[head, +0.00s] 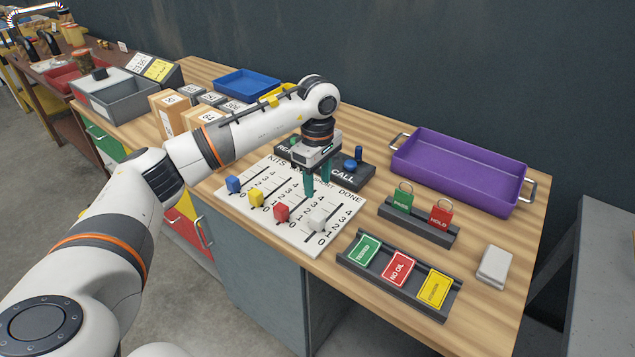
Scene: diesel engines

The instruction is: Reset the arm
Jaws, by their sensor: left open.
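My left arm comes in from the lower left and reaches over the wooden workbench (375,290). My left gripper (318,188) points down above the far part of the white counter board (262,222), just in front of the dark call box (352,175). Its teal fingers are apart with nothing visible between them. The gripper and wrist hide part of the board and call box. My right gripper is not in view.
A purple tray (455,168) stands at the back right. Boxes and a blue tray (247,84) stand behind my arm.

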